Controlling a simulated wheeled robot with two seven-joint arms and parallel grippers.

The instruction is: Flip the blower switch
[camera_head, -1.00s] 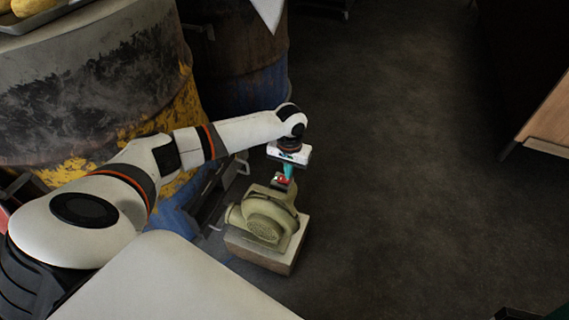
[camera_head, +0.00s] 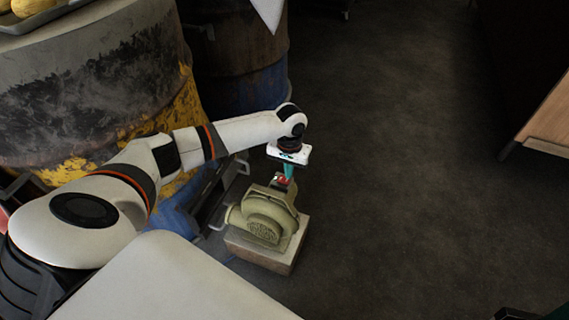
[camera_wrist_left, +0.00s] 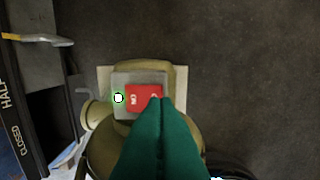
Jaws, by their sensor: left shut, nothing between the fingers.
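The olive-green blower (camera_head: 264,222) sits on a pale block (camera_head: 268,254) on the floor beside the barrel oven. Its red rocker switch (camera_wrist_left: 143,98) is set in a grey box (camera_wrist_left: 122,80) on top, with a lit green-ringed indicator (camera_wrist_left: 118,98) to its left. My left gripper (camera_head: 288,176) points down at the switch, and its teal fingers are shut and empty. In the left wrist view the fingertips (camera_wrist_left: 161,100) overlap the right end of the switch; I cannot tell whether they press on it.
The yellow and black barrel (camera_head: 100,85) stands at the left, with a blue drum (camera_head: 250,85) behind. A tray (camera_head: 40,18) with yellow food is at the top left. The dark floor (camera_head: 400,190) to the right is clear up to a wooden piece of furniture (camera_head: 548,125).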

